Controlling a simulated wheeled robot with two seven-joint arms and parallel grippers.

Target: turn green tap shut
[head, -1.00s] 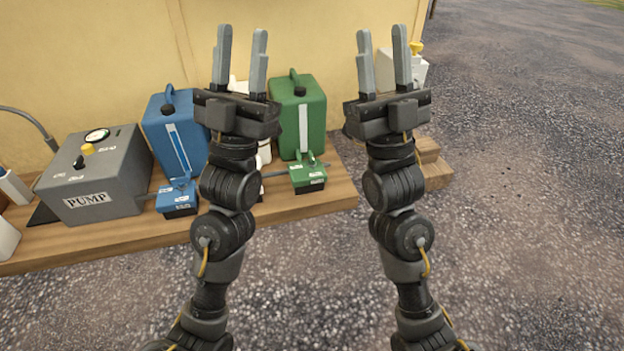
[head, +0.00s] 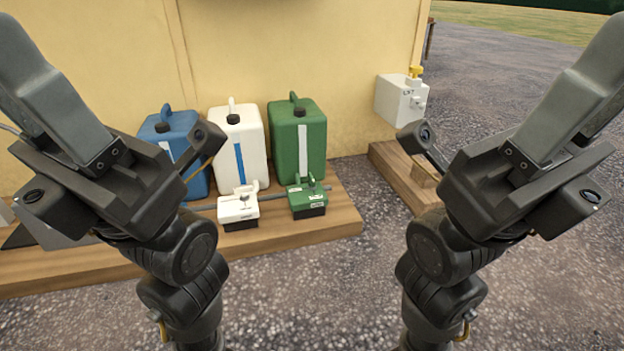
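The green tap (head: 308,197) is a small green block with a handle on top and a dark base. It sits near the right end of the wooden bench (head: 290,237), in front of the green canister (head: 298,143). The handle's exact angle is too small to tell. My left gripper (head: 50,95) is raised at the left, well apart from the tap, and holds nothing I can see. My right gripper (head: 590,95) is raised at the far right, also apart from everything. The fingers of both overlap in this view, so their gaps do not show.
A white tap (head: 238,206) stands left of the green one, before a white canister (head: 238,150). A blue canister (head: 170,135) is partly behind my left arm. Gravel (head: 330,300) lies clear in front.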

